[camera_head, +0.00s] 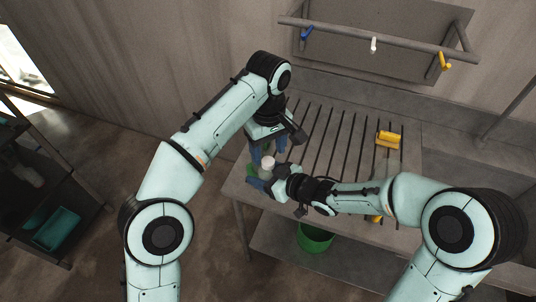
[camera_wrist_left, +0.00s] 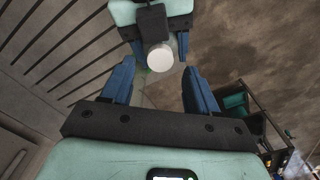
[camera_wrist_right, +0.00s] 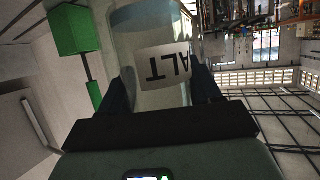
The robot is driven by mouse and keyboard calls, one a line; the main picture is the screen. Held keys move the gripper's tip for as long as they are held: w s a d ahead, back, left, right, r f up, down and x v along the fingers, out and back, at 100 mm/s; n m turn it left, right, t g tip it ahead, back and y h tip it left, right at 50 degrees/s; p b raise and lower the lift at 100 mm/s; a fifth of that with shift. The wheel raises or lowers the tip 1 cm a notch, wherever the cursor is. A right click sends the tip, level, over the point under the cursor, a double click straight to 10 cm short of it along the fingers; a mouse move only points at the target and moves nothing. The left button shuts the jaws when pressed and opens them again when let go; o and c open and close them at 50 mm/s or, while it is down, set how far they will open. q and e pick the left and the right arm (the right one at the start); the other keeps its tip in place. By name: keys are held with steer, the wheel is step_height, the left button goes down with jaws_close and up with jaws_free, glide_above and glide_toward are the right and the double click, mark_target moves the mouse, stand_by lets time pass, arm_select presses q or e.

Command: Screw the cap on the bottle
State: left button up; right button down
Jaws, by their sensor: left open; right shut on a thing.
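A clear bottle with a white label reading "ALT" (camera_wrist_right: 163,65) stands between the fingers of my right gripper (camera_wrist_right: 160,88), which is shut on it. In the head view my right gripper (camera_head: 265,179) is at the table's left edge. The white cap (camera_head: 267,162) shows there just above it, and as a round disc (camera_wrist_left: 160,57) in the left wrist view. It appears to sit at the bottle's top; whether it is threaded on I cannot tell. My left gripper (camera_head: 268,150) is open, pointing down over the cap, its fingers (camera_wrist_left: 158,75) on either side and apart from it.
The slatted table (camera_head: 330,125) carries a yellow object (camera_head: 388,139). A green thing (camera_head: 251,169) is beside the grippers, partly hidden. A green bucket (camera_head: 314,238) is below. A rail (camera_head: 375,38) with coloured fittings is behind. Shelves with a teal bin (camera_head: 57,229) stand at left.

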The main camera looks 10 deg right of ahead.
mark_target(268, 160)
arm_select(q)
steer(key=shift+r, duration=0.6)
steer(key=shift+c, duration=0.3)
steer(key=shift+r+n, duration=1.7)
steer(key=shift+r, duration=0.05)
steer(key=shift+f, duration=0.15)
steer(key=shift+f, duration=3.9)
